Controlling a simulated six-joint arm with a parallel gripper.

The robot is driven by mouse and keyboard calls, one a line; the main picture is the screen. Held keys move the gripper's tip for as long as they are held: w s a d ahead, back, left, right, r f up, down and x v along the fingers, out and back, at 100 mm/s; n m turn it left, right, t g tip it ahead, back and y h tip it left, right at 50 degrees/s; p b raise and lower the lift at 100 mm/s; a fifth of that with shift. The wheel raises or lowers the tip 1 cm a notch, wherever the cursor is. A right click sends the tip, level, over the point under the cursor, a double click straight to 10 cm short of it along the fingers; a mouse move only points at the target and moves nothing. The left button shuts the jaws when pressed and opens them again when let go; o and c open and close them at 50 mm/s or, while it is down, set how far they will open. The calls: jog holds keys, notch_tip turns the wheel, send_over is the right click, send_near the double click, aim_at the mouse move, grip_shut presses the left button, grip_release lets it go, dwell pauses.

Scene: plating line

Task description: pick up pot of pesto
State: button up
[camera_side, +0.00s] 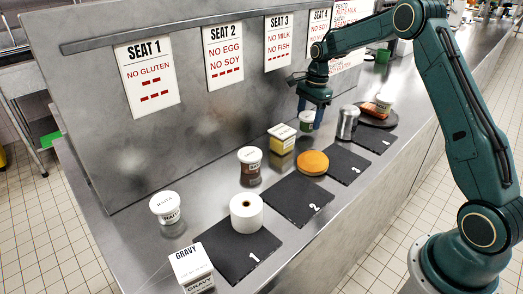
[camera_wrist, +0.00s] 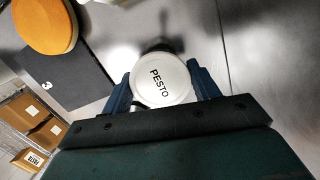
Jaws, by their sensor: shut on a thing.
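The pot of pesto (camera_wrist: 163,84) has a round white lid marked PESTO in the wrist view. In the side view the pot (camera_side: 306,118) is small, with a white lid and a green band, near the back panel. My gripper (camera_side: 312,109) reaches down to it from above, and its blue fingers stand on either side of the pot. In the wrist view my gripper (camera_wrist: 164,88) is shut on the pot, one finger at each side of the lid. The pot's lower part is hidden in the wrist view. I cannot tell whether its base touches the counter.
An orange disc (camera_side: 312,162) and numbered dark mats (camera_side: 236,260) lie nearer the front. The back panel (camera_side: 190,110) with seat signs rises behind.

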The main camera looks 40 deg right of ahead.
aim_at(309, 115)
notch_tip(309, 115, up, 8)
jog(key=shift+r, duration=0.1)
dwell(0.4)
dwell(0.4)
